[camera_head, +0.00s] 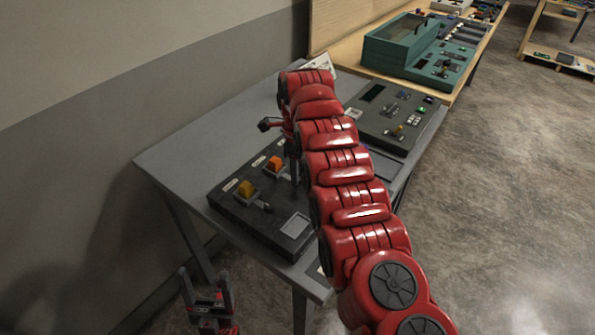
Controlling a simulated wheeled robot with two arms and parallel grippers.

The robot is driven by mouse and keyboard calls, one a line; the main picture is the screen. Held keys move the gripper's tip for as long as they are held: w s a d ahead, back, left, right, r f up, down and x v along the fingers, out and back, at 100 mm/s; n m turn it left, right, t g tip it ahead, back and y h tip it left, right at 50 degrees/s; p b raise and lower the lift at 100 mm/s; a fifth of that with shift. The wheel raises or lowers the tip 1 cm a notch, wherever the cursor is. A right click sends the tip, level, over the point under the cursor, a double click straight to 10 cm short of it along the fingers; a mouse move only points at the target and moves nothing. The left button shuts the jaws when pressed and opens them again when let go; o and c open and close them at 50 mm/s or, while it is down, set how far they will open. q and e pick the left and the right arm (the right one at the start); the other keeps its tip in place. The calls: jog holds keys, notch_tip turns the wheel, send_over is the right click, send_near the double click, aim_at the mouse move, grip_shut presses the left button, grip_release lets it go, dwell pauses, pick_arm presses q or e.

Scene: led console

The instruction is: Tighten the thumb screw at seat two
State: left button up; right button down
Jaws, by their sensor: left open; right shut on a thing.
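The dark console panel (228,205) lies on a grey table, with a yellow block (246,188) and an orange block (275,163) in its seats. A black knob (266,207) stands beside the yellow block. My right gripper (293,182) points down at the panel just right of the orange block, where the matching thumb screw sits. It is shut on that screw, which its fingers and my red arm mostly hide. My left gripper (205,285) is open and empty, low at the left, below the table's front edge and apart from the console.
A second dark panel (375,125) lies further back on the grey table (190,150). A green-lidded console (405,45) stands on a wooden table behind. A wall runs along the left. My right arm covers the console's right part.

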jog(key=shift+w+r, duration=0.15)
jog(key=shift+r, duration=0.1)
jog(key=c, duration=0.8)
grip_release()
jog(key=shift+o, duration=1)
jog(key=shift+f, duration=0.15)
jog(key=shift+r, duration=0.5)
notch_tip(320, 180, up, 4)
jog(key=shift+f+p, duration=0.1)
jog(key=shift+p, duration=0.75)
notch_tip(320, 180, up, 13)
jog(key=p, duration=1.2)
jog(key=shift+f, duration=0.2)
